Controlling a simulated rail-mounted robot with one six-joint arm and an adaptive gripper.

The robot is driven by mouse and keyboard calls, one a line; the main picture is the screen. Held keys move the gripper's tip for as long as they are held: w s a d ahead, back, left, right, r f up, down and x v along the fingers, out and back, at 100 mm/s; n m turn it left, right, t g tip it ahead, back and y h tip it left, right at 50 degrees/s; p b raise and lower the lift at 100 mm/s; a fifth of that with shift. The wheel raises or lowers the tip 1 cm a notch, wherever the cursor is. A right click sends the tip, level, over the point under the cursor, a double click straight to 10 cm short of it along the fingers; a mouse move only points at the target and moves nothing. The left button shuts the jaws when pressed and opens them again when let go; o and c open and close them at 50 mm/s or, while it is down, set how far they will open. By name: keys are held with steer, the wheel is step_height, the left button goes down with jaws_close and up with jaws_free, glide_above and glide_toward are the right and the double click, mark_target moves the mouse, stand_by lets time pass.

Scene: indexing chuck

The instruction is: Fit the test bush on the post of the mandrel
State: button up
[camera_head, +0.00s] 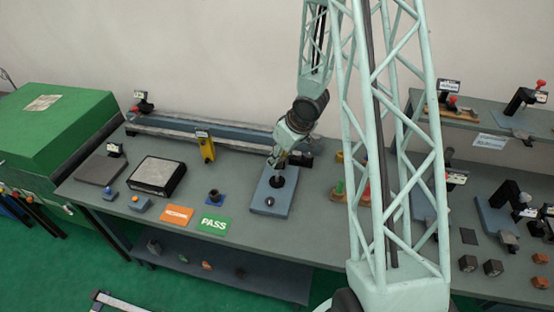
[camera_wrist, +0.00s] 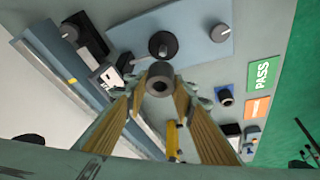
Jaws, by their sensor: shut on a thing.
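My gripper (camera_wrist: 160,88) is shut on a grey, ring-shaped test bush (camera_wrist: 160,70), its dark bore facing the wrist camera. In the head view, my gripper (camera_head: 277,161) hangs over the blue-grey plate (camera_head: 285,203). The dark, round mandrel (camera_wrist: 163,43) stands on this plate, just beyond the bush in the wrist view. The mandrel also shows in the head view (camera_head: 277,181), directly under my gripper. The bush looks close to the post, but I cannot tell whether they touch. The bush is hard to make out in the head view.
A round knob (camera_head: 269,201) sits on the same plate. A dark ring on a blue square (camera_head: 214,197), a green PASS card (camera_head: 214,224) and an orange card (camera_head: 176,215) lie left. A yellow stand (camera_head: 207,147) and a long rail (camera_head: 230,135) are behind.

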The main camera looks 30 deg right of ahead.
mark_target(277, 176)
stand_by(0.3)
steer(key=shift+f+b, duration=1.8)
steer(key=shift+f, duration=0.65)
steer(key=shift+f+b, duration=0.75)
steer(key=shift+f, duration=0.55)
stand_by(2.4)
steer(key=o, duration=1.1)
steer(key=shift+s+r, duration=0.1)
steer(key=shift+r, duration=0.1)
